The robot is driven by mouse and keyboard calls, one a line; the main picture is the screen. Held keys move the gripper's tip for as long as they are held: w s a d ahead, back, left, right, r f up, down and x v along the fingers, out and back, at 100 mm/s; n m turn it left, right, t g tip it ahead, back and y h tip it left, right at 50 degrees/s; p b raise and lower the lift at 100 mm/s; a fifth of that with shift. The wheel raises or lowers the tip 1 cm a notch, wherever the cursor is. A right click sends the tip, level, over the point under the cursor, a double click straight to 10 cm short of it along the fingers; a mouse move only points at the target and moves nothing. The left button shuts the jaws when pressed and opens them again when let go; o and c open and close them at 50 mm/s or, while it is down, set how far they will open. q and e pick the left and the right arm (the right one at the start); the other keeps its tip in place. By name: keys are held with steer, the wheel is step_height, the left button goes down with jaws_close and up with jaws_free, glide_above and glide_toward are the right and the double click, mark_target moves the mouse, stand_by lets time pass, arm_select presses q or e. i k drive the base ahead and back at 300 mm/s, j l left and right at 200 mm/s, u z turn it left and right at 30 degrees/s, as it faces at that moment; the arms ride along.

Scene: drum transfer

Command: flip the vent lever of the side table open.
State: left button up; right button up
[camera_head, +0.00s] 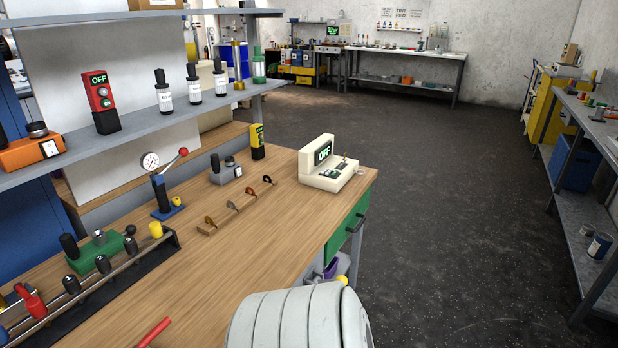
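A small press-like stand with a round white gauge (150,161) stands on the wooden bench at the left. Its lever (170,162) slants up to the right and ends in a red ball knob (183,151). I cannot tell whether this is the vent lever or whether it is open. The wooden bench (255,265) fills the lower left. A grey metal side table (590,135) runs along the right edge; no lever on it can be made out. Neither of my grippers shows.
A cream console reading OFF (325,165) sits at the bench's right end. A shelf (150,125) above the bench carries bottles and a red OFF box (100,92). The dark floor (440,200) between bench and right table is clear. A far workbench (405,52) lines the back wall.

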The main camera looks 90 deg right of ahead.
mark_target(315, 279)
steer(key=z, duration=1.75)
steer(key=j+z, duration=0.1)
steer(key=z, duration=0.3)
steer(key=j+z, duration=0.1)
steer(key=z, duration=0.3)
steer(key=k+j+z, duration=0.1)
steer(key=z, duration=0.25)
steer(key=k+z, duration=0.1)
steer(key=z, duration=0.3)
steer(key=j, duration=0.1)
